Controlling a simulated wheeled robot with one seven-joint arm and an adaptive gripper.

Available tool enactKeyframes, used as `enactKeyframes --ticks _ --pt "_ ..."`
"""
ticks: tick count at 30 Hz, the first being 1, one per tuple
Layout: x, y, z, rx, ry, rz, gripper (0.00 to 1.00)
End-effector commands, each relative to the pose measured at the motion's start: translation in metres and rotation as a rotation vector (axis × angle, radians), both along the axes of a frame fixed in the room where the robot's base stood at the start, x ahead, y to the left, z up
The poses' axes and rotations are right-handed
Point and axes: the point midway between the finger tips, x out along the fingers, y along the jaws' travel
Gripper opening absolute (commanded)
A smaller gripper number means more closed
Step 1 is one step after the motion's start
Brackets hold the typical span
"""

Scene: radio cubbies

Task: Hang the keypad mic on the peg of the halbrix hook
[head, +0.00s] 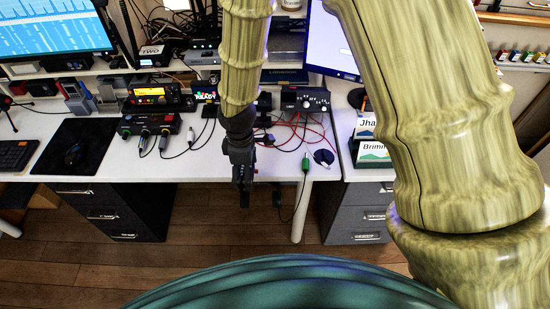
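My gripper (260,199) hangs in front of the desk's front edge, pointing down. Its two dark fingers are apart, with nothing visible between them. I cannot make out a keypad mic for certain. A small dark rounded object (323,157) lies on the desk to the right of my gripper, too small to identify. No hook or peg marked halbrix shows. Cards reading "Jha..." (367,126) and "Brimm..." (375,151) stand at the right, partly covered by my arm.
The white desk (215,165) holds radios (160,95), a control box (150,125), a black mat (73,146) and red cables (312,135). A green-ended cable (305,165) hangs over the front edge. Drawer units (108,213) stand below. Wooden floor (190,250) is open in front.

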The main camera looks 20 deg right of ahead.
Motion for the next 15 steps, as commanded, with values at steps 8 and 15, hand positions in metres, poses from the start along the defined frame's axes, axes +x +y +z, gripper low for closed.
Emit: enactKeyframes --ticks 8,15 --pt "0.018 -0.023 -0.001 0.001 0.001 -0.005 0.48" --pt "0.048 -0.061 -0.005 0.002 -0.001 -0.002 0.48"
